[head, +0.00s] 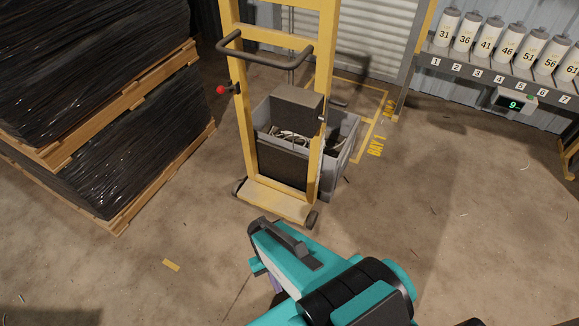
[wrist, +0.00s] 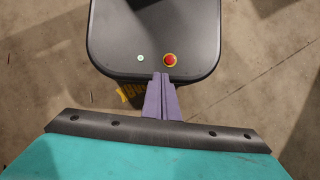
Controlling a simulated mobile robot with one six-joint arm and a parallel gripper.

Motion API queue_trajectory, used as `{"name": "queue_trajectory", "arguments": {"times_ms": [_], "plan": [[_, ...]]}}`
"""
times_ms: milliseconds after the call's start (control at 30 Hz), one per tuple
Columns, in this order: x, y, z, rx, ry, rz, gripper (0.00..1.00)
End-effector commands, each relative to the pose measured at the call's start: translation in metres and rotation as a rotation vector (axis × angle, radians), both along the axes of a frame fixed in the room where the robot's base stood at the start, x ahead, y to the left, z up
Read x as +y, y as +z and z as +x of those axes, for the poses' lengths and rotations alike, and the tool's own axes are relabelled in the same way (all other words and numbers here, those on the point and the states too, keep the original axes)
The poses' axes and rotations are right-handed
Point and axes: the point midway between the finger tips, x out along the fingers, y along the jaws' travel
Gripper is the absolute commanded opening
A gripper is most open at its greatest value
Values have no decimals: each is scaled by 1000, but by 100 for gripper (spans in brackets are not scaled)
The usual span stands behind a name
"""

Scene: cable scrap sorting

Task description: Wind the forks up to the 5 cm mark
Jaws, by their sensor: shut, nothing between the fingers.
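A yellow hand stacker (head: 245,130) stands upright at top centre in the head view, with a dark push handle (head: 265,62) across its frame. A red knob (head: 220,89) sticks out from its left post and looks like a crank grip. The forks are hidden behind the frame and panel, and I cannot make out any height mark. My gripper's purple fingers (wrist: 161,84) are together and empty in the wrist view. In the head view my arm hides most of the gripper, low in the picture and well short of the stacker.
A grey crate (head: 345,140) with cable scrap is just behind the stacker, by the yellow "BAY 1" floor marking (head: 376,146). Wrapped pallet stacks (head: 90,120) stand at left. A shelf (head: 480,70) with numbered bottles and a display (head: 513,104) is at right. Floor before the stacker is clear.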

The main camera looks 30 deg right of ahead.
Motion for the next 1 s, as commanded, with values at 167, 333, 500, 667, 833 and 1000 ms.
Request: {"name": "queue_trajectory", "arguments": {"times_ms": [167, 333, 500, 667, 833, 1000], "plan": [[2, 0, 27, -7, -207, 28, 0], [-3, 6, 64, -7, -469, 73, 0], [-16, 20, 104, 3, -732, 131, 0], [-38, 37, 143, 19, -967, 196, 0], [-69, 61, 181, 44, -1202, 279, 0], [-110, 91, 216, 73, -1419, 378, 0]]}}
